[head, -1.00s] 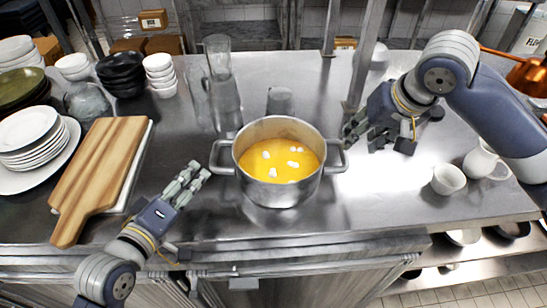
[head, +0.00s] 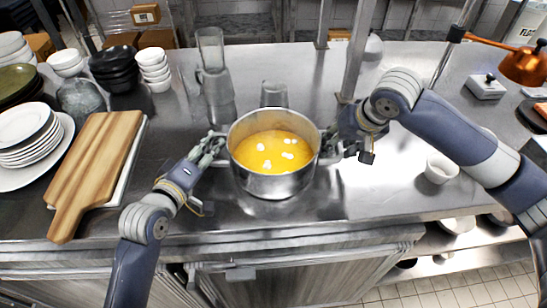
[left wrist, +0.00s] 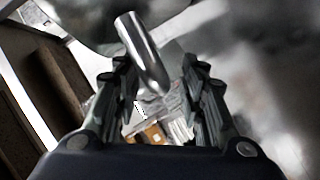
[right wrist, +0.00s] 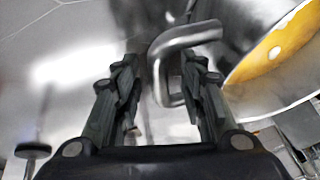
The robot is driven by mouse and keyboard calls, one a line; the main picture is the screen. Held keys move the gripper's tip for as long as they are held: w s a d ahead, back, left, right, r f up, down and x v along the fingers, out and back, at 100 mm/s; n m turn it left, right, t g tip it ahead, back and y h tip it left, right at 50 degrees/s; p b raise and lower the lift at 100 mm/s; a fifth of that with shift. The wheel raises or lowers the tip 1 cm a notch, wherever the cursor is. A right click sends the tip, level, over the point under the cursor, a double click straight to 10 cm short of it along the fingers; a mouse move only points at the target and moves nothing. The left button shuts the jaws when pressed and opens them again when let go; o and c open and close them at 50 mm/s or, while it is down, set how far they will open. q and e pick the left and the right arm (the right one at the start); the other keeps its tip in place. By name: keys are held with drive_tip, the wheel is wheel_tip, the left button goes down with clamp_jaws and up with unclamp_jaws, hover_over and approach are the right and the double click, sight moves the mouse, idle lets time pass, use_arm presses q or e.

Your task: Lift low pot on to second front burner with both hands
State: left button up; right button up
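The low pot (head: 275,186) is a steel pot of orange-yellow soup with several white pieces, standing on the steel counter. My left gripper (head: 213,143) is at the pot's left handle; in the left wrist view the handle (left wrist: 143,52) lies between the open fingers (left wrist: 150,85). My right gripper (head: 338,142) is at the pot's right side; in the right wrist view the right handle (right wrist: 166,62) sits between the open fingers (right wrist: 160,85). Neither gripper is closed on its handle. No burner can be made out in these views.
A wooden cutting board (head: 98,165) and stacked white plates (head: 22,130) are at the left. A white cup (head: 440,170) is at right; the counter's front edge is close.

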use_arm(q)
drive_tip(key=shift+w+d, duration=0.15)
drive_tip(key=shift+w, duration=0.15)
use_arm(e)
drive_tip(key=shift+w+f, duration=0.1)
drive_tip(key=shift+f, duration=0.2)
use_arm(q)
drive_tip(key=shift+c, duration=0.3)
use_arm(e)
drive_tip(key=shift+c, duration=0.3)
use_arm(q)
clamp_jaws()
use_arm(e)
clamp_jaws()
use_arm(q)
drive_tip(key=shift+f, duration=0.1)
drive_tip(key=shift+r, duration=0.25)
use_arm(e)
drive_tip(key=shift+r, duration=0.2)
